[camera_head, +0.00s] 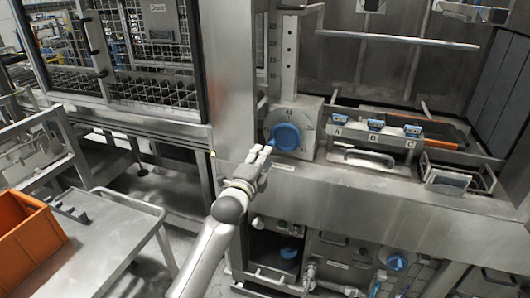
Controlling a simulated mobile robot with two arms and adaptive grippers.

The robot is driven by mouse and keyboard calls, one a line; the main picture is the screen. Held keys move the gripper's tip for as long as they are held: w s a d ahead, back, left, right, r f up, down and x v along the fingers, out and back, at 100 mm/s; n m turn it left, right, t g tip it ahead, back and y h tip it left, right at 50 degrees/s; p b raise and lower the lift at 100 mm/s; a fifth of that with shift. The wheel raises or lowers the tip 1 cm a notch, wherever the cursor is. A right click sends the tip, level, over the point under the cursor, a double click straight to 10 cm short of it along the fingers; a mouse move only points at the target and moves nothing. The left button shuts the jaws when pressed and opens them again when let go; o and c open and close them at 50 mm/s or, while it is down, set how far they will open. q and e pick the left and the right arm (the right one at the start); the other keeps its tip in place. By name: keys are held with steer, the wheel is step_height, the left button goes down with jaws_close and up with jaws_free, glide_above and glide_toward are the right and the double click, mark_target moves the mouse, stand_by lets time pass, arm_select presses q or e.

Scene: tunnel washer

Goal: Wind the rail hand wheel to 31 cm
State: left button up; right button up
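The rail hand wheel (287,136) is a round blue disc on a pale square dial plate (309,114), with numbers printed around it. A vertical post with holes and a height scale (290,48) stands above it. The scale's small figures and the exact setting are too small to read surely. My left gripper (268,150) is at the lower left edge of the wheel, its fingers pointing up toward the rim. I cannot tell whether the fingers touch the wheel or its knob, or whether they are closed on it. My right gripper is not in view.
A steel ledge (350,188) runs below the wheel. A caged washer (150,50) is at upper left. An orange crate (30,243) sits on a steel cart (105,240) at lower left.

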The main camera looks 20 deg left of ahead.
mark_target(270, 144)
arm_select(q)
steer(key=shift+w+d+b, duration=0.2)
steer(key=shift+w+b, duration=3)
steer(key=shift+w, duration=1.4)
steer(key=shift+r, duration=0.3)
steer(key=shift+r, duration=0.1)
steer(key=shift+c, duration=0.4)
